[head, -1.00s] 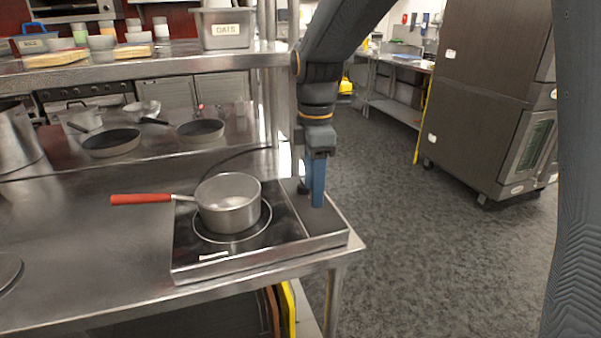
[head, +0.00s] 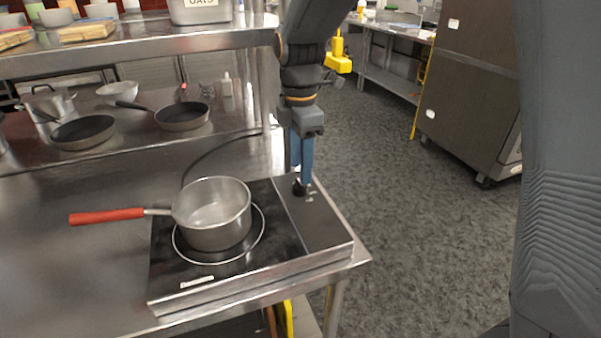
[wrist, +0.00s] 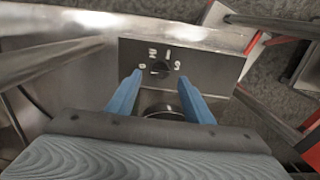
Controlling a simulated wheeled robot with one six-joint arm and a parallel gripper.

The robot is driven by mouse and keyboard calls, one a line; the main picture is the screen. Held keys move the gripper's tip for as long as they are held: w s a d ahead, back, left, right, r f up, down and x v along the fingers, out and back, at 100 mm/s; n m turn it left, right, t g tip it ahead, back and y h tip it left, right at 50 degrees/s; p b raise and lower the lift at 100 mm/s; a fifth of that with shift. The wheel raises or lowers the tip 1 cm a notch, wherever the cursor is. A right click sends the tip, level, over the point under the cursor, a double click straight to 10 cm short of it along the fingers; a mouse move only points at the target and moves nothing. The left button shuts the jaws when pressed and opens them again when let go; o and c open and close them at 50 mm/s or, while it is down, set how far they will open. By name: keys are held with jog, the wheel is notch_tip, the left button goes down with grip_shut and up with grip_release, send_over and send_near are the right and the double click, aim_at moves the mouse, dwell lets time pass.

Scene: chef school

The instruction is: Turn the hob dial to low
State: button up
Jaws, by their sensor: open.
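The hob (head: 170,262) sits on the steel counter, with a side panel (head: 322,222) on its right. A small black dial (head: 300,188) stands on that panel toward the back. In the wrist view the dial (wrist: 158,70) has pale marks around it, too small to read surely. My gripper (head: 301,180) points down over the dial, its blue fingers apart. In the wrist view my gripper (wrist: 158,82) has one finger on either side of the dial, with gaps showing. I cannot tell whether the fingertips reach down beside it.
A steel saucepan (head: 215,228) with a red handle (head: 106,216) stands on the hob's ring, left of the panel. Two frying pans (head: 84,131) (head: 182,115) stand farther back. A steel shelf (head: 130,50) crosses behind.

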aim_at(300, 187)
jog(key=shift+f+p, duration=0.35)
jog(key=shift+f, duration=1.65)
jog(key=c, duration=1)
jog(key=shift+c, duration=0.2)
